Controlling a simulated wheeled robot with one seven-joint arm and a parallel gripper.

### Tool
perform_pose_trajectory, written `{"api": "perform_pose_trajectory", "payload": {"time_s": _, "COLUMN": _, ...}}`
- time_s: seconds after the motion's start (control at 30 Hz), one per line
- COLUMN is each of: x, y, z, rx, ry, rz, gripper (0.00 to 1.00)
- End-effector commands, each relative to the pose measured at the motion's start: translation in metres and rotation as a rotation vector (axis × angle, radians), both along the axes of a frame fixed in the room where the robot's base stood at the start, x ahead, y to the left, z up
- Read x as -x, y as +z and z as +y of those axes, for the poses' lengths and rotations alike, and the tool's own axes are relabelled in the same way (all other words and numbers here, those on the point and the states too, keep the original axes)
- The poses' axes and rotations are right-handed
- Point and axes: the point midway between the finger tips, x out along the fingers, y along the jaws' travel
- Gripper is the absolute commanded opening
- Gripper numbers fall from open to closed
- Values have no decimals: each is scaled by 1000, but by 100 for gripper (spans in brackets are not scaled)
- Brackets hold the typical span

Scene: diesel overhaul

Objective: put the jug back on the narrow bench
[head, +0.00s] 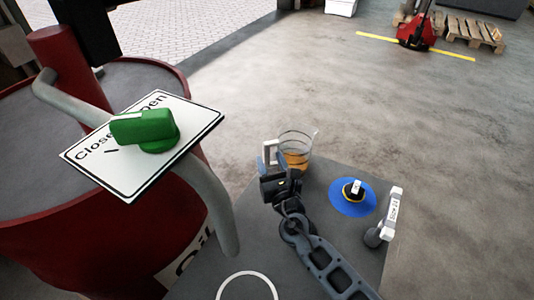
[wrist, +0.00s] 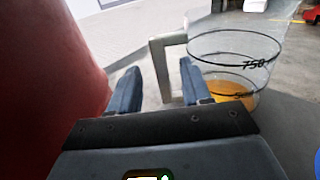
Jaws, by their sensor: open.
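The jug (head: 297,157) is a clear measuring jug with amber liquid in its lower part and a pale squared handle (head: 270,151). It stands upright at the far edge of a grey bench top (head: 230,265). My gripper (head: 267,160) is open at the handle side of the jug. In the wrist view, the handle (wrist: 158,62) appears between the two fingers of my gripper (wrist: 161,75), and the jug (wrist: 232,72) is right of them. The fingers are not closed on the handle. The jug's base is partly hidden behind my gripper.
A red drum (head: 90,230) with a grey spout pipe (head: 215,200) and a green valve handle (head: 145,127) stands left. A white ring (head: 247,275) marks the bench below the spout. A blue disc (head: 345,204) with a black-and-yellow item and a white-labelled part (head: 391,212) lie right.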

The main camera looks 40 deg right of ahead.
Motion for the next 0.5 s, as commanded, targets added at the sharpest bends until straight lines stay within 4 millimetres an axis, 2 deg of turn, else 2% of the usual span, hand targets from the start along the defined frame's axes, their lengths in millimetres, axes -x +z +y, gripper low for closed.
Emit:
{"api": "perform_pose_trajectory", "payload": {"time_s": 0.03, "x": 12, "y": -2, "z": 5, "rx": -1, "ry": 1, "rz": 2, "gripper": 48}}
{"api": "perform_pose_trajectory", "payload": {"time_s": 0.23, "x": 46, "y": -2, "z": 22, "rx": 0, "ry": 1, "rz": 1, "gripper": 48}}
{"api": "perform_pose_trajectory", "payload": {"time_s": 0.5, "x": 69, "y": -1, "z": 32, "rx": 0, "ry": 0, "rz": 0, "gripper": 48}}
